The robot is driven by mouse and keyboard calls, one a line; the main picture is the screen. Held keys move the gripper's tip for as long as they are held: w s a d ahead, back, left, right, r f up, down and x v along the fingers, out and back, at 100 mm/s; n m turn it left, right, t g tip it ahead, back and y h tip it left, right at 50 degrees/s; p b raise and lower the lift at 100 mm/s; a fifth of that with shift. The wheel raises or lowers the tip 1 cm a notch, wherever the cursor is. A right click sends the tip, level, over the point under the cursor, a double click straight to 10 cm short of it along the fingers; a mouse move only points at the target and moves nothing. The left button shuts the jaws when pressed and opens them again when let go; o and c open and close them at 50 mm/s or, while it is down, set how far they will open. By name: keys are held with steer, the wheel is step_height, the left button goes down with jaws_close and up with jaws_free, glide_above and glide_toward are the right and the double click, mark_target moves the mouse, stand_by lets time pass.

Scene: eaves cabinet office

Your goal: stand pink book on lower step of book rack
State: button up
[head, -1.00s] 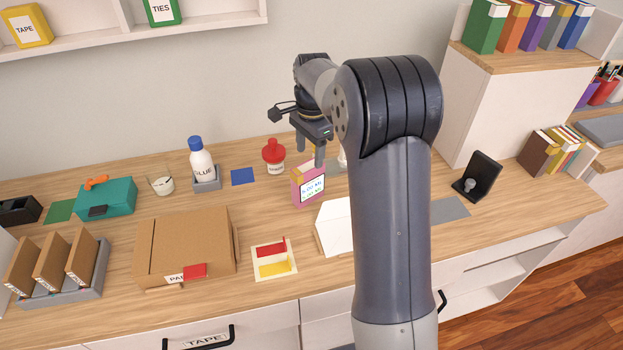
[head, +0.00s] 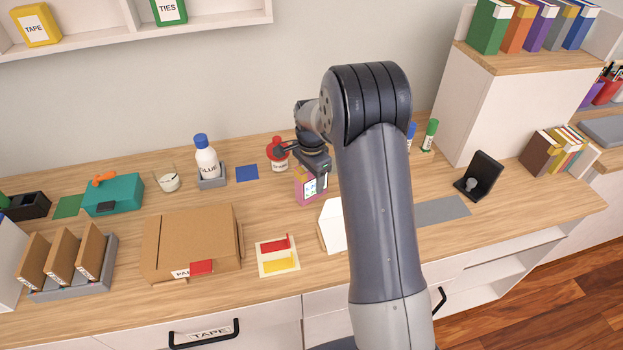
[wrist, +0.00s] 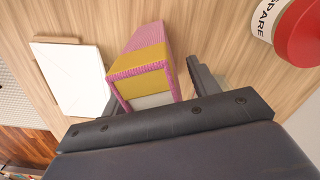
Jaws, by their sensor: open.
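The pink book (head: 307,190), with a yellow top and a printed white label, stands upright on the counter beneath my gripper (head: 313,168). My gripper is open, pointing down, and covers part of the book. In the wrist view the pink and yellow book (wrist: 140,65) reaches up toward the jaws; one finger shows to its right, and I cannot tell whether it touches. A white stepped unit (head: 515,115) at the right has books on its wooden top and a lower row of books (head: 560,150) beside it. I cannot tell which part is the rack's lower step.
A white panel-like stand (head: 331,226) is close in front of the book. A red-capped SPARE bottle (head: 277,155) stands just behind it. A cardboard box (head: 192,245) and a red-and-yellow tray (head: 278,256) lie left. A grey mat (head: 443,210) and black bookend-like stand (head: 479,175) lie right.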

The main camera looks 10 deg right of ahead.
steer(key=shift+c, duration=0.5)
jaws_close()
